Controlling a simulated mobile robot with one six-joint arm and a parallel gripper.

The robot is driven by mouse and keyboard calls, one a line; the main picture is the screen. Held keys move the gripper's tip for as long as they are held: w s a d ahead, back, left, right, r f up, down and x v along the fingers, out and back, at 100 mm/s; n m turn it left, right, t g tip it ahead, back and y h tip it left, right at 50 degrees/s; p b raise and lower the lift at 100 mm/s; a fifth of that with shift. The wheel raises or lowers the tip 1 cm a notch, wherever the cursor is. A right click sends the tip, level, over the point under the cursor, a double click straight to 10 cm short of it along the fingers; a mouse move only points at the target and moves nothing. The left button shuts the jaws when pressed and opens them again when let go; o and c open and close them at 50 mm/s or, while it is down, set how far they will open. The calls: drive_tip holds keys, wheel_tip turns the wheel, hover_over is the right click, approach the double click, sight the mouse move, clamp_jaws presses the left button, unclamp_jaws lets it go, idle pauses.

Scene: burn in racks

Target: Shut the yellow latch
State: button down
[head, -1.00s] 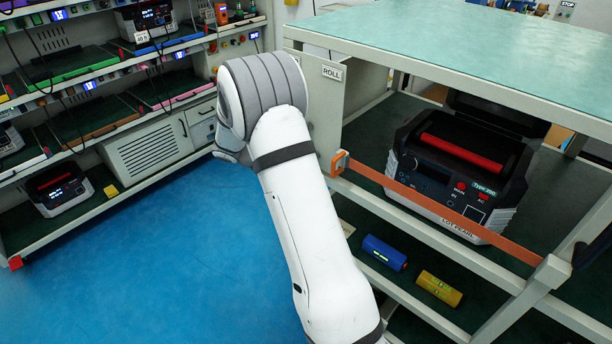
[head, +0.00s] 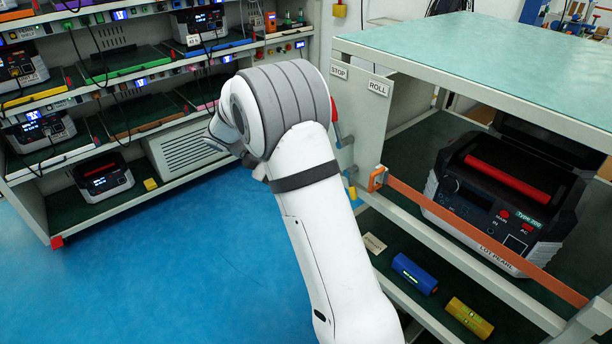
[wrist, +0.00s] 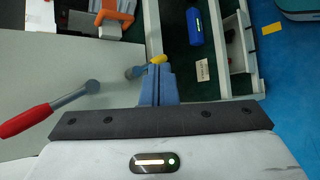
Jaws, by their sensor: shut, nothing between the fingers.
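The yellow latch shows in the wrist view as a grey lever with a yellow tip (wrist: 157,59), on the side panel of the cart (wrist: 70,75). In the head view its yellow end (head: 352,192) shows small beside my arm, below the STOP and ROLL labels. My gripper (wrist: 158,70) is shut and empty, its blue fingers pointing at the yellow tip. The fingertips overlap the lower edge of the tip in the wrist view; I cannot tell whether they touch. In the head view my gripper is hidden behind my arm.
A red-handled lever (wrist: 25,120) is on the same panel, left of my gripper; it also shows in the head view (head: 334,108). An orange strap (head: 480,240) crosses the cart's front before a black device (head: 500,190). Blue floor (head: 190,270) is clear on the left.

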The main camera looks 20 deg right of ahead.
drive_tip(key=s+a+r+t+y, duration=0.1)
drive_tip(key=s+t+y, duration=0.1)
drive_tip(key=s, duration=0.5)
drive_tip(key=s+a+t+y, duration=0.2)
drive_tip(key=s+y, duration=0.3)
drive_tip(key=s, duration=0.3)
drive_tip(key=s+a+r+t+y, duration=0.1)
drive_tip(key=s+a+t+y, duration=0.1)
drive_tip(key=s, duration=0.6)
drive_tip(key=shift+r+t+y, duration=0.3)
drive_tip(key=shift+t+y, duration=0.4)
drive_tip(key=shift+y, duration=0.2)
